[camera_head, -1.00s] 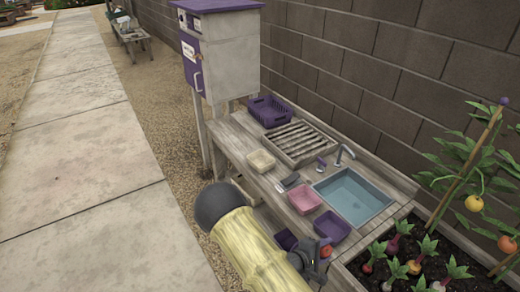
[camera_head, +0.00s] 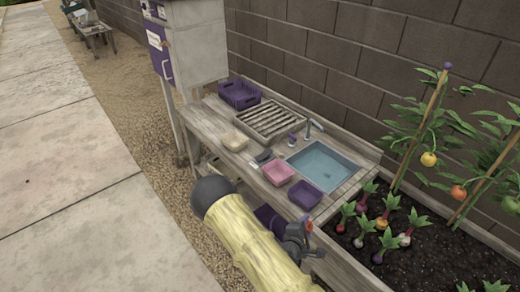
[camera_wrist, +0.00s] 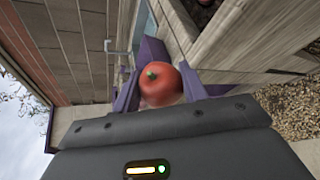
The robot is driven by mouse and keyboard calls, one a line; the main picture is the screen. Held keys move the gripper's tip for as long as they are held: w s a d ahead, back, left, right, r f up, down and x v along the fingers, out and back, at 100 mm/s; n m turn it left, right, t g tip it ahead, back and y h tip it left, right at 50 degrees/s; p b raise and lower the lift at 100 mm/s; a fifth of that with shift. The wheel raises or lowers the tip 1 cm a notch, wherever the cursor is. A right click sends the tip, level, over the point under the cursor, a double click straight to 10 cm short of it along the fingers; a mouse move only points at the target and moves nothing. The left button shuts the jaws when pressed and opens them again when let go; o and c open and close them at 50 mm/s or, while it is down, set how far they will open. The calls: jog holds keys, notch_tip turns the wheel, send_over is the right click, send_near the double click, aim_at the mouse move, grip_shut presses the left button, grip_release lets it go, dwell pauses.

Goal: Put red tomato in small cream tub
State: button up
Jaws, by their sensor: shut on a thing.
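The red tomato (camera_wrist: 160,86) is held between the purple fingers of my gripper (camera_wrist: 158,78) in the wrist view, its green stem facing the camera. In the head view my gripper (camera_head: 303,236) is near the front edge of the wooden counter, close to the purple tub, and only a bit of red shows at its tip. The small cream tub (camera_head: 235,140) sits on the counter to the left of the pink tub, well apart from my gripper. The inside of the tub is too small to make out.
A pink tub (camera_head: 279,173) and a purple tub (camera_head: 305,194) stand between my gripper and the cream tub. A blue sink (camera_head: 322,165) with a tap (camera_head: 313,128), a slatted rack (camera_head: 268,121) and a purple basket (camera_head: 239,94) lie behind. A planted bed (camera_head: 430,255) is at right.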

notch_tip(320, 180, down, 8)
jog(key=s+a+n+t+y, duration=0.1)
jog(key=s+a+n+y, duration=0.1)
jog(key=n+y, duration=0.4)
jog(key=shift+s+f+t+y, duration=0.25)
jog(key=shift+s+t+y, duration=0.2)
jog(key=shift+y, duration=0.25)
jog(key=shift+a, duration=0.1)
